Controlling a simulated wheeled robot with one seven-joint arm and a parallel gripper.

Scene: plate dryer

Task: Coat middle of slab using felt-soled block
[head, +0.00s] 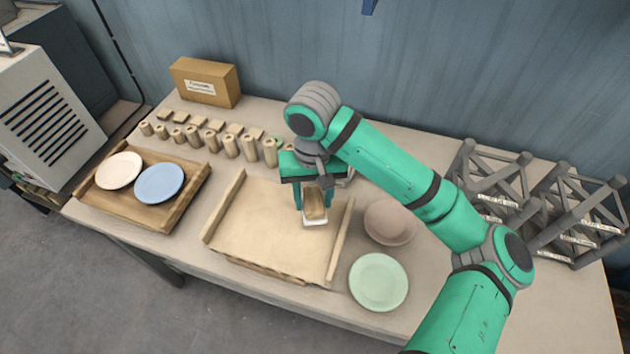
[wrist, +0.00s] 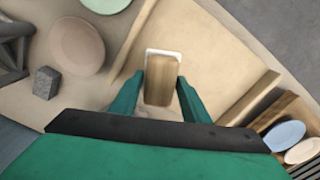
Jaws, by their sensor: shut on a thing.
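The slab (head: 265,215) is a flat, pale tan board with raised wooden rails along its left, right and front sides. My gripper (head: 314,200) is over the right part of the slab, near the right rail. It is shut on the felt-soled block (head: 315,206), a brown wooden block with a white sole. The wrist view shows the block (wrist: 160,80) between the two green fingers, its white edge sticking out at the far end. Whether the sole touches the slab I cannot tell. The slab surface looks evenly tan, with no clear coated patch visible.
A pinkish plate (head: 389,222) and a green plate (head: 378,282) lie right of the slab. A wooden tray (head: 185,200) with a cream and a blue plate stands left. Several wooden cylinders (head: 231,145) and a cardboard box (head: 206,82) are behind. Grey racks (head: 490,175) stand far right.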

